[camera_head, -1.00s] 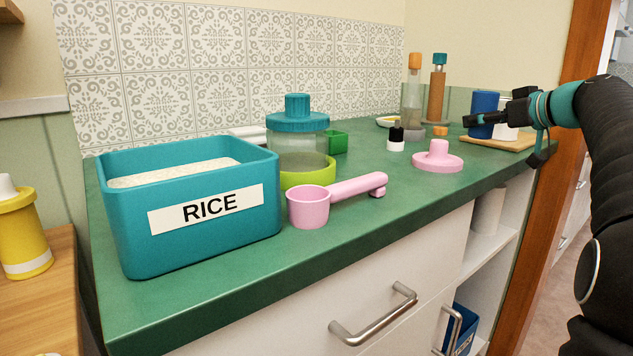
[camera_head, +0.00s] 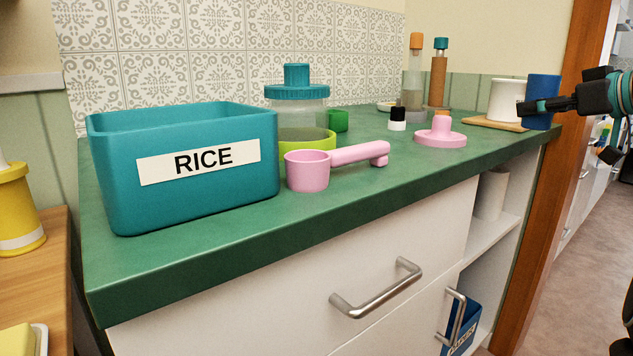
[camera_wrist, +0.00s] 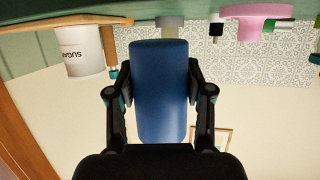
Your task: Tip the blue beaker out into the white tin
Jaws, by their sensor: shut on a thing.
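The blue beaker (camera_head: 543,98) is held close to upright at the right end of the counter, just right of the white tin (camera_head: 505,98). My gripper (camera_head: 534,106) is shut on its side. In the wrist view, whose picture is upside down, the beaker (camera_wrist: 160,90) stands between the two fingers (camera_wrist: 160,92). The white tin (camera_wrist: 83,52) is there to the left, apart from the beaker, and its label reads SUGAR. The tin stands upright on a wooden board (camera_head: 487,123). The insides of beaker and tin are hidden.
A pink round-based object (camera_head: 440,135), a pink scoop (camera_head: 310,170), a teal RICE bin (camera_head: 190,205) and a teal-lidded jar (camera_head: 297,108) stand further left on the green counter (camera_head: 400,195). Two tall capped bottles stand behind. A wooden door frame (camera_head: 575,60) is close right.

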